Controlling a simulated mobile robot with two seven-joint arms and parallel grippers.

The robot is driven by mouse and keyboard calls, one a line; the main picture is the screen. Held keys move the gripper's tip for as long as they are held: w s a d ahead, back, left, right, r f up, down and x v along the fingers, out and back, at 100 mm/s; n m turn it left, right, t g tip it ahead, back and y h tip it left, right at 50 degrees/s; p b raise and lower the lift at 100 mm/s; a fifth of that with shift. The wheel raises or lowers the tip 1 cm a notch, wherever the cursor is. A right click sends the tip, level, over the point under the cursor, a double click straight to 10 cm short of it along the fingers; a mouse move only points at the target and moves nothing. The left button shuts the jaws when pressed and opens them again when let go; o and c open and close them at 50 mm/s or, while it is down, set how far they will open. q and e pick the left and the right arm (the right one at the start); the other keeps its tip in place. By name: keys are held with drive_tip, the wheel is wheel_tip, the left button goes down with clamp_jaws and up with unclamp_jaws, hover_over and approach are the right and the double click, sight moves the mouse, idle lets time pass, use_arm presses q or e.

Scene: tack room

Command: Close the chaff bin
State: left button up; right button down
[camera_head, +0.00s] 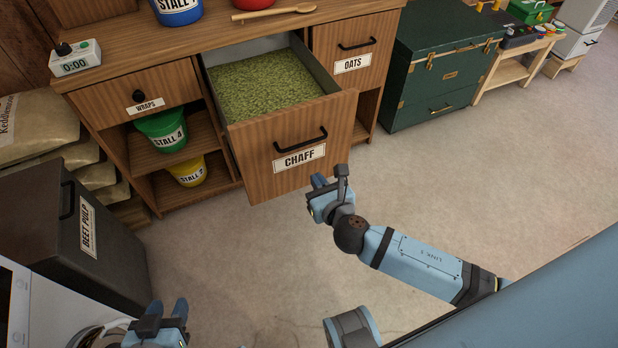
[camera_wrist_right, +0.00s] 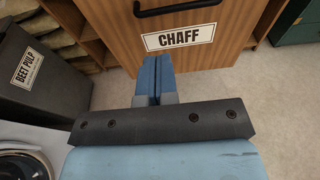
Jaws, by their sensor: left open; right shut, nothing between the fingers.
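The chaff bin (camera_head: 290,160) is a wooden drawer pulled well out of the cabinet, filled with green chaff (camera_head: 265,88). Its front has a black bar handle and a CHAFF label, which also shows in the right wrist view (camera_wrist_right: 205,22). My right gripper (camera_head: 318,182) is shut and empty, just in front of and below the right part of the drawer front. In the right wrist view its fingers (camera_wrist_right: 157,75) lie together, pointing at the front below the handle; contact cannot be told. My left gripper (camera_head: 170,308) is open at the bottom left, far from the bin.
The wooden cabinet (camera_head: 160,60) also holds the WRAPS drawer (camera_head: 140,92), the OATS bin (camera_head: 355,45) and open shelves with buckets. A dark BEET PULP bin (camera_head: 75,225) stands at left. A green trunk (camera_head: 440,65) stands at right. The floor before the drawer is clear.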

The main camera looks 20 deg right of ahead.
sight(295, 148)
use_arm(q)
drive_tip(key=shift+w+d+f+b, duration=0.1)
drive_tip(key=shift+w+f+b, duration=0.05)
drive_tip(key=shift+b, duration=1.05)
use_arm(e)
drive_tip(key=x, duration=1.2)
drive_tip(key=shift+w+a, duration=0.1)
drive_tip(key=shift+w, duration=0.1)
